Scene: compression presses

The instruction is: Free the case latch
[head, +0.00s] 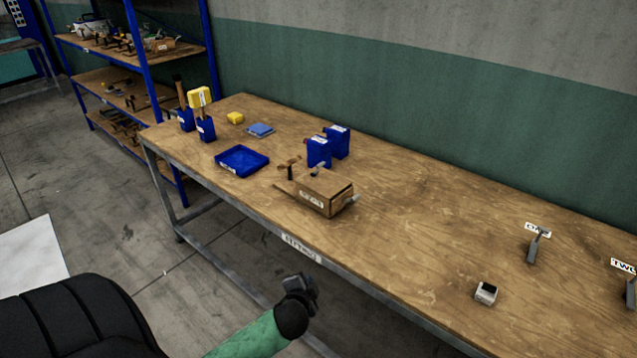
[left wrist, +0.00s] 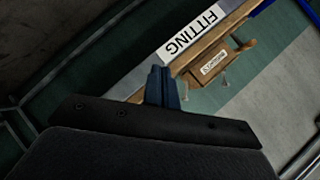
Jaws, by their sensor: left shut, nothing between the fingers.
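A brown wooden case (head: 311,201) with a white label sits near the front edge of the workbench, and small grey metal pieces show at its right end. I cannot tell which piece is the latch. The case also shows in the left wrist view (left wrist: 222,62), beyond my fingers. My left gripper (head: 303,283) is in front of the bench, apart from the case and nearer to me. Its fingers (left wrist: 160,72) are shut together with nothing between them. My right gripper is in neither view.
The workbench (head: 420,235) has a metal front edge labelled FITTING. Behind and left of the case are a blue tray (head: 242,161), blue containers (head: 319,152) and a yellow block (head: 235,118). A small grey box (head: 486,293) and a labelled stand (head: 536,245) are at right. The bench between is clear.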

